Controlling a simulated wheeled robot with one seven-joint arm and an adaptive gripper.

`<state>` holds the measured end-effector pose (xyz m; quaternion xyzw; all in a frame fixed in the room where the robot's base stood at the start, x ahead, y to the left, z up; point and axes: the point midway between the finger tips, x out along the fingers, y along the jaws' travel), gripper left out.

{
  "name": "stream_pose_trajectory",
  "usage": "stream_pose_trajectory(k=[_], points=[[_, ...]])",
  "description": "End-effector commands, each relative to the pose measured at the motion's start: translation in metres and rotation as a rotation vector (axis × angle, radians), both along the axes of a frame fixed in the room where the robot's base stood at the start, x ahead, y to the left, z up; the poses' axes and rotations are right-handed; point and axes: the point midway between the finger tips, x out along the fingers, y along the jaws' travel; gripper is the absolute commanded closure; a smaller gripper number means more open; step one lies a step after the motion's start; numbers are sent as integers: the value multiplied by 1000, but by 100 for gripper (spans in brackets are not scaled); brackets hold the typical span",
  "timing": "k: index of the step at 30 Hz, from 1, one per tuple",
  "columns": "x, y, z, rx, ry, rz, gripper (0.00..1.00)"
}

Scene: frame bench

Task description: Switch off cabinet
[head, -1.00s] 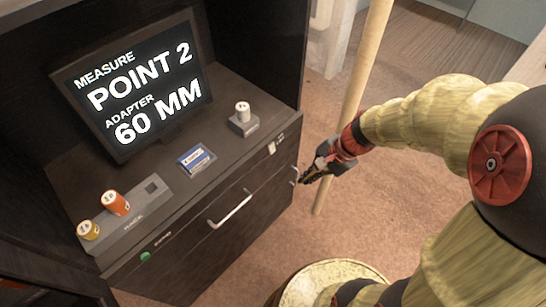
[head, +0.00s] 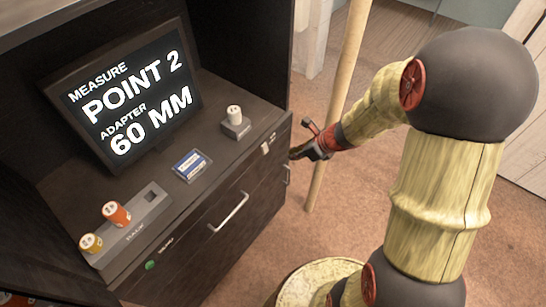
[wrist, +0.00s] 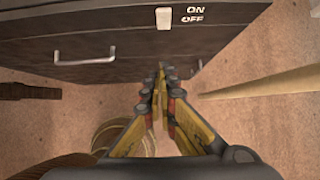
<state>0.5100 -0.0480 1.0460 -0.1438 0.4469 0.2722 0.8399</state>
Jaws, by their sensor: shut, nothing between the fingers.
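The dark cabinet (head: 190,255) carries a small white switch (head: 265,148) at the right end of its front. In the wrist view the switch (wrist: 164,18) sits at the top, with ON and OFF lettering to its right; I cannot tell which position it is in. My gripper (head: 293,154) is shut and empty, just right of the cabinet's front right corner and near the switch. In the wrist view the closed fingertips of my gripper (wrist: 162,70) point at the cabinet front below the switch, apart from it.
A drawer handle (head: 230,212) juts out in front. A wooden pole (head: 340,105) stands behind my gripper.

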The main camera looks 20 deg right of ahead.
Motion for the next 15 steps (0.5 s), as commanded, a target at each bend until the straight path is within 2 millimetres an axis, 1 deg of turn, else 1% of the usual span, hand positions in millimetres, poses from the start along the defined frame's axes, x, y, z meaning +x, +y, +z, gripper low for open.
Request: stream_pose_trajectory(k=[5, 8, 15], points=[[4, 3, -8, 0, 0, 1, 100], [9, 8, -21, 0, 2, 3, 100], [30, 23, -61, -1, 2, 4, 100]])
